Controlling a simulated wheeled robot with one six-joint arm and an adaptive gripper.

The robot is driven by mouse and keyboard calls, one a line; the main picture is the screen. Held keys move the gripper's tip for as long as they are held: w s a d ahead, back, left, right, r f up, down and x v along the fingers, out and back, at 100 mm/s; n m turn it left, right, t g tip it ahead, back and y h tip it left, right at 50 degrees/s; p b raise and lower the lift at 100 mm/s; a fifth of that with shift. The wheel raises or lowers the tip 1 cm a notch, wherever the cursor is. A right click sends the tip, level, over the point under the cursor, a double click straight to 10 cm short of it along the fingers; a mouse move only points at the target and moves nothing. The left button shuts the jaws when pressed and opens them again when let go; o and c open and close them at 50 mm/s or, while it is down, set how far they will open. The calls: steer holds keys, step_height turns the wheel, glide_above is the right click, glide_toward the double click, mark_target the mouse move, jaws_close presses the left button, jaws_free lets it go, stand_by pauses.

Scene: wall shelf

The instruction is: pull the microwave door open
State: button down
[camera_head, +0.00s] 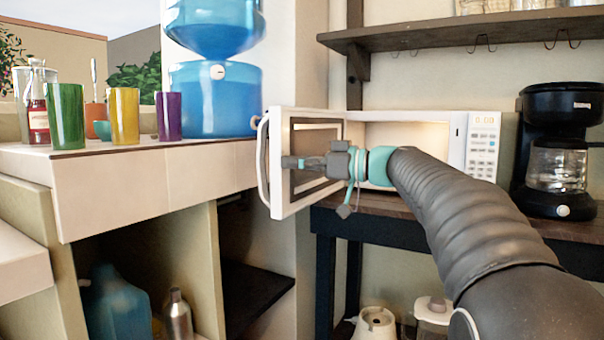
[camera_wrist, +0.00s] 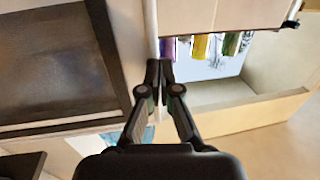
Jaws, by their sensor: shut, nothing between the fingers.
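The white microwave (camera_head: 458,145) stands on a dark shelf with its lit cavity exposed. Its door (camera_head: 283,202) is swung wide open to the left, with the dark-framed window on its inner side facing me. The curved door handle (camera_head: 262,170) is on the door's far left edge. My gripper (camera_head: 287,162) is in front of the door's inner face, near its free edge. In the wrist view, the fingers (camera_wrist: 160,72) are shut together and empty, beside the door's pale edge, with the dark door window (camera_wrist: 55,65) to the left. Whether they touch the door I cannot tell.
A coffee maker (camera_head: 556,150) stands right of the microwave. To the left, a counter (camera_head: 150,185) holds green, yellow and purple cups and a blue water dispenser (camera_head: 215,95), close to the door's free edge. A wooden shelf (camera_head: 460,32) hangs above.

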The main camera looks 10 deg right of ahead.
steer(key=shift+w+a, duration=0.25)
steer(key=shift+a, duration=0.2)
steer(key=shift+d, duration=0.1)
